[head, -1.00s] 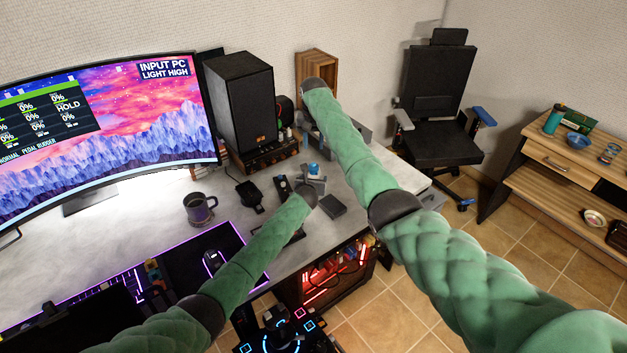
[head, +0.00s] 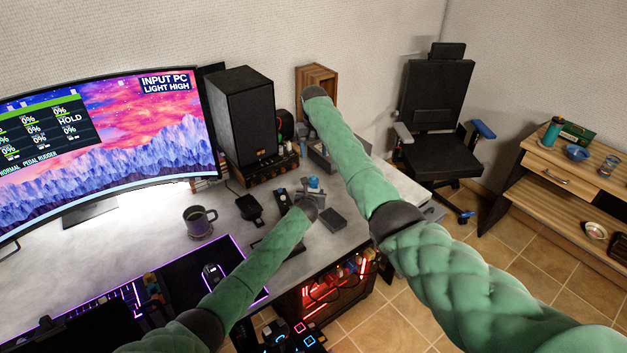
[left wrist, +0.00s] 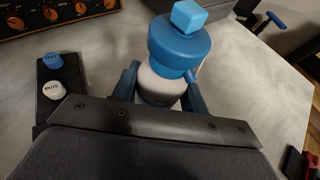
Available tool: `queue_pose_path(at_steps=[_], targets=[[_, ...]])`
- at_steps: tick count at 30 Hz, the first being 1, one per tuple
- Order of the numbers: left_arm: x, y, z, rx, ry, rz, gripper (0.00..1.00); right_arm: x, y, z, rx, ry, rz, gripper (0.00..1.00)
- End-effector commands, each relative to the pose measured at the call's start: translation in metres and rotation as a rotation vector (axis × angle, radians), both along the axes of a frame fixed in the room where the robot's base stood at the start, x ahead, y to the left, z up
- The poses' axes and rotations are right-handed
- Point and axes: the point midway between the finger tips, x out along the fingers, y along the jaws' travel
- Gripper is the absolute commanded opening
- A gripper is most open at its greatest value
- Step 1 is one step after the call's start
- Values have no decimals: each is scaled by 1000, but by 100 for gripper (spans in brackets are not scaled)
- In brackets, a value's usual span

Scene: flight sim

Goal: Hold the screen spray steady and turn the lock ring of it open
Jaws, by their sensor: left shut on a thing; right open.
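The screen spray (left wrist: 158,86) is a white bottle with a wide blue lock ring (left wrist: 178,46) and a light blue nozzle block (left wrist: 187,16) on top. It stands upright in the left wrist view. My left gripper (left wrist: 160,92) is shut on its white body, one blue finger on each side below the ring. In the head view the spray's blue top (head: 314,183) shows just past my left wrist, which hides the rest. My right gripper (head: 304,118) is open and mostly hidden by its own wrist, up and behind the spray near the wooden box, apart from the spray.
A button panel (left wrist: 53,88) lies left of the spray. A small dark box (head: 333,219) lies to its right. A mug (head: 200,220), black speaker (head: 240,120) and amplifier (head: 268,172) stand farther left. The desk's right edge is close by.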

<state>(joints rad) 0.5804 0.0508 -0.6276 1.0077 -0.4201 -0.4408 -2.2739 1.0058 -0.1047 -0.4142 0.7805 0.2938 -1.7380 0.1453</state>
Motion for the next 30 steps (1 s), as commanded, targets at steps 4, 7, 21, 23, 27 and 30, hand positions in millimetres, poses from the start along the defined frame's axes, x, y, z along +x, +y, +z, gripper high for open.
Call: queue_pose_path(at_steps=[4, 7, 21, 23, 27, 30], targets=[[0, 0, 0, 0, 0, 0, 17, -1, 0, 3, -2, 1, 209, 58], [0, 0, 0, 0, 0, 0, 17, -1, 1, 4, -5, 2, 352, 58], [0, 0, 0, 0, 0, 0, 17, -4, 1, 7, -9, 12, 995, 58], [0, 0, 0, 0, 0, 0, 17, -4, 1, 7, -9, 13, 1053, 58], [0, 0, 0, 0, 0, 0, 17, -4, 1, 7, -10, 13, 1148, 58], [0, 0, 0, 0, 0, 0, 17, -4, 1, 6, -10, 13, 1180, 58]])
